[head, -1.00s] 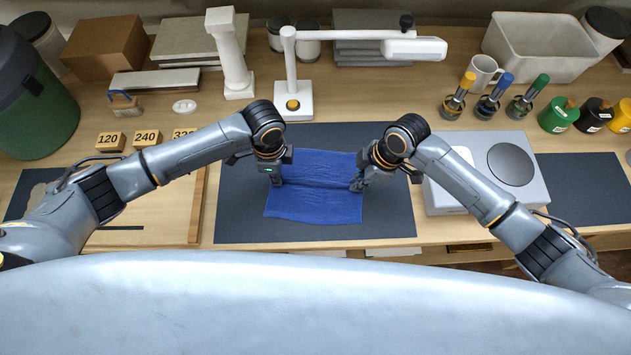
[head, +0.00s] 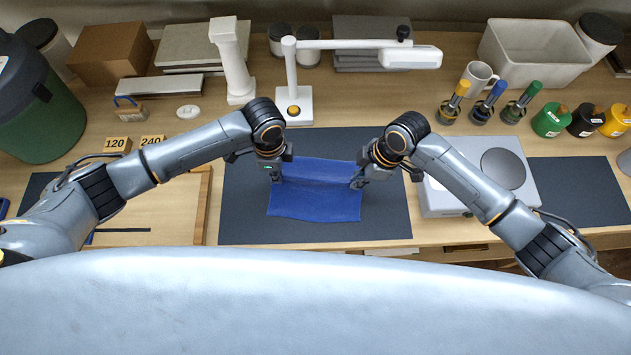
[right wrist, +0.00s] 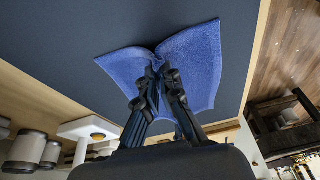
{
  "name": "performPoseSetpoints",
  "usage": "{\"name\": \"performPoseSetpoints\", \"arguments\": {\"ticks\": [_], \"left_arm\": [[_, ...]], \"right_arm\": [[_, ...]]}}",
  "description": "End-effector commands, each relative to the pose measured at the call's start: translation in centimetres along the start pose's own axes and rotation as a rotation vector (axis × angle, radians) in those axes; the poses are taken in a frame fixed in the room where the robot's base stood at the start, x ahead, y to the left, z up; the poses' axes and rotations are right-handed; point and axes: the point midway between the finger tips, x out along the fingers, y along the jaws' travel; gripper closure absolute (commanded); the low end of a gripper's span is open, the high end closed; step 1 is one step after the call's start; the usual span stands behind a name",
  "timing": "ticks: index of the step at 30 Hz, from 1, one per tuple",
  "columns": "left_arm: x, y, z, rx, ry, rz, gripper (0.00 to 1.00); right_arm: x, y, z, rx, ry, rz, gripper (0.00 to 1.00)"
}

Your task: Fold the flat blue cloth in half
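The blue cloth (head: 315,205) lies on the dark mat (head: 245,215), its near part spread toward the front. A line runs across it between my grippers, and its far part shows behind. My left gripper (head: 277,179) is at the cloth's left edge, with its fingertips apparently closed on it; the exact grip is small in the head view. My right gripper (head: 357,183) is at the right edge. In the right wrist view, the right fingers (right wrist: 158,72) are shut on the cloth (right wrist: 195,60), which is pinched into a V there.
A white scale-like device (head: 450,195) stands close to my right gripper. A lamp with a white base (head: 293,107) stands behind the mat. A wooden board (head: 185,225) lies to the left. The mat in front of the cloth is clear.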

Motion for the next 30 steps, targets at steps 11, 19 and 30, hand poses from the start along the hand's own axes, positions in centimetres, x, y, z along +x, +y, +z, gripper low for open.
{"name": "performPoseSetpoints", "arguments": {"ticks": [11, 19, 30], "left_arm": [[-0.9, 0.0, 0.0, 0.0, -0.001, -0.001, 1.0], [-2.0, 0.0, 0.0, 0.0, 0.0, -0.001, 1.0], [-7.8, -0.1, -0.1, 0.002, 0.002, -0.005, 1.0]], "right_arm": [[-0.9, 0.1, -0.3, 0.0, 0.001, 0.001, 1.0], [-1.9, 0.1, -0.9, -0.004, -0.05, 0.001, 1.0], [-7.1, 0.2, -3.3, -0.002, -0.3, 0.007, 1.0]]}}
